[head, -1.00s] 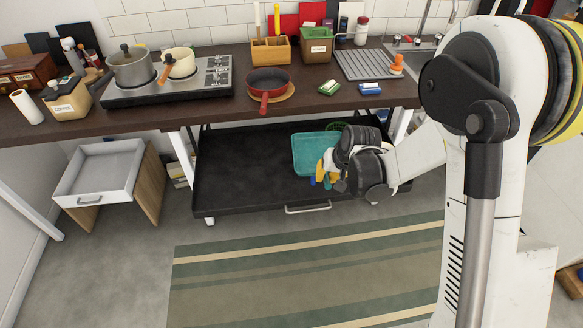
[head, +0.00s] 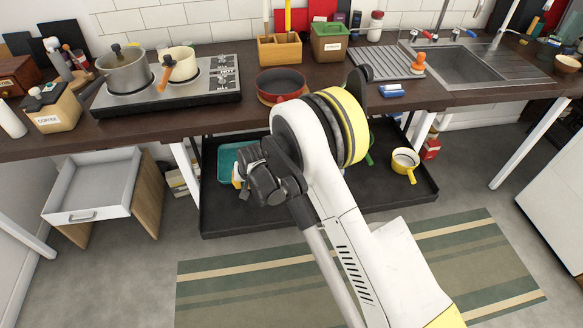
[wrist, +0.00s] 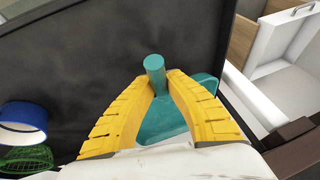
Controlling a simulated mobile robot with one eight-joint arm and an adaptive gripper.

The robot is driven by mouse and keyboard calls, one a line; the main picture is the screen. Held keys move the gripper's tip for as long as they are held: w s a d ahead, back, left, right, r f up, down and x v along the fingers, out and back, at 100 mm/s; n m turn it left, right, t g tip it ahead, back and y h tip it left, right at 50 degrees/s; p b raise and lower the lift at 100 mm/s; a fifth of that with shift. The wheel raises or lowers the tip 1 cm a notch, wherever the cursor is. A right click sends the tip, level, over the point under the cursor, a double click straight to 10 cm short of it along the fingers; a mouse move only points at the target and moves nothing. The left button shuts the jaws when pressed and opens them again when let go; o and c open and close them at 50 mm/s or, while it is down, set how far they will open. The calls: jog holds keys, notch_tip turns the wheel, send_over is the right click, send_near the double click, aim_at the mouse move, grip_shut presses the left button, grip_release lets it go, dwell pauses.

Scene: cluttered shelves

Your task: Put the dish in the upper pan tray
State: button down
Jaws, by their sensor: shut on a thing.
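The teal dish (head: 230,158) shows in the head view above the left part of the black pan tray (head: 222,217), under the counter. My gripper (head: 237,180) is beside it with its yellow fingers, and my arm hides much of the dish. In the wrist view, my gripper (wrist: 158,80) is shut on the dish (wrist: 160,120), whose teal cylindrical part (wrist: 154,65) stands up at the fingertips. The black tray surface (wrist: 70,65) lies below. I cannot tell whether the dish touches it.
A yellow pot (head: 404,158) sits in the tray's right part. In the wrist view, a blue ring-like item (wrist: 22,125) and a green basket (wrist: 25,158) are at left. An open white drawer (head: 92,185) stands left of the tray. The counter (head: 200,120) overhangs it.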

aim_at(247, 202)
notch_tip(247, 202, down, 10)
jog(key=b, duration=0.4)
jog(key=shift+r, duration=0.15)
jog(key=c, duration=1.5)
grip_release()
jog(key=shift+s, duration=0.1)
jog(key=shift+r, duration=0.1)
